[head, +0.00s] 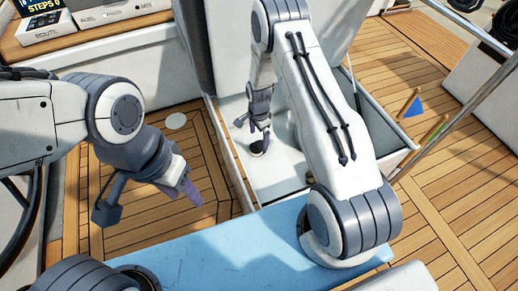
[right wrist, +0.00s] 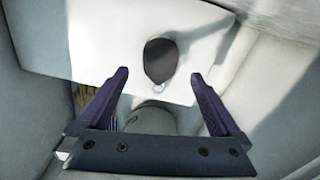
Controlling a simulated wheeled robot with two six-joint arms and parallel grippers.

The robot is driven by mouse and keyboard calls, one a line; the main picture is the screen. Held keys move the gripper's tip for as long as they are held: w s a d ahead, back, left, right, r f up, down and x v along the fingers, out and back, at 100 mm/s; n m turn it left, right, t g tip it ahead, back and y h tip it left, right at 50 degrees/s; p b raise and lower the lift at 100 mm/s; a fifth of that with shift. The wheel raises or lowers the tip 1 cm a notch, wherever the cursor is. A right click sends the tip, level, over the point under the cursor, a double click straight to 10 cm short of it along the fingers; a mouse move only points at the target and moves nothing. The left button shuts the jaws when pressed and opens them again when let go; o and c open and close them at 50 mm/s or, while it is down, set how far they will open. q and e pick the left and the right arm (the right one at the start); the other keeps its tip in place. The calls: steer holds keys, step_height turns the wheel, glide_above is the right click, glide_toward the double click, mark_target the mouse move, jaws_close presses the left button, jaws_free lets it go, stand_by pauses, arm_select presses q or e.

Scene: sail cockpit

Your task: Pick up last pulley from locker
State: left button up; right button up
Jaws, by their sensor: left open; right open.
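The pulley (right wrist: 160,60) is a dark, rounded block with a small metal ring at its near end. It lies on the pale floor of the open white locker (head: 290,180). In the head view it is a small dark shape (head: 257,148) just below my right gripper (head: 253,131). My right gripper is open and reaches down into the locker. In the right wrist view its two purple fingers (right wrist: 159,76) stand apart, with the pulley between and beyond their tips. My left gripper (head: 150,197) is open and empty over the wooden deck, left of the locker.
A light blue surface (head: 220,250) lies in front of the locker. Locker walls surround my right gripper closely. A blue triangular piece (head: 413,107) and wooden handles (head: 408,101) show at the right, near a metal rail (head: 450,115). The wooden deck (head: 460,190) at right is mostly clear.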

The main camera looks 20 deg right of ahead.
mark_target(259, 146)
step_height(259, 146, down, 5)
steer(key=shift+d+f+b, duration=0.1)
steer(key=shift+f+b, duration=0.1)
steer(key=shift+b, duration=0.2)
steer(key=c, duration=1.5)
